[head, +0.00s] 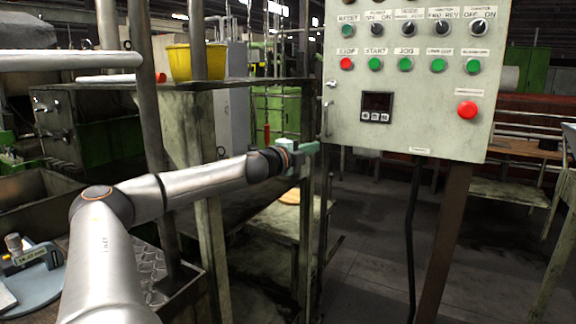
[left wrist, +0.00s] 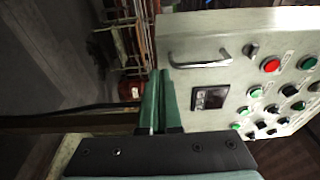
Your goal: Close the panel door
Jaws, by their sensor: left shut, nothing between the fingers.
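The panel door (head: 420,100) is a pale grey-green face with rows of buttons and knobs, a small display and a red stop button. It also shows, turned, in the left wrist view (left wrist: 230,35). Its handle (left wrist: 200,58) is a metal bar, seen nearly edge-on at the left side in the head view (head: 326,110). My left gripper (head: 314,147) has its green fingers shut and empty, just left of the panel's lower left corner. In the left wrist view the fingers (left wrist: 160,75) overlap the panel's edge; contact cannot be told. My right gripper is not in view.
A shelf with a yellow bucket (head: 194,62) stands behind my left arm. A greenish post (head: 305,235) rises below the gripper. A brown post (head: 443,240) and a black cable (head: 412,240) run below the panel. A bench (head: 510,192) stands at right; floor between is open.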

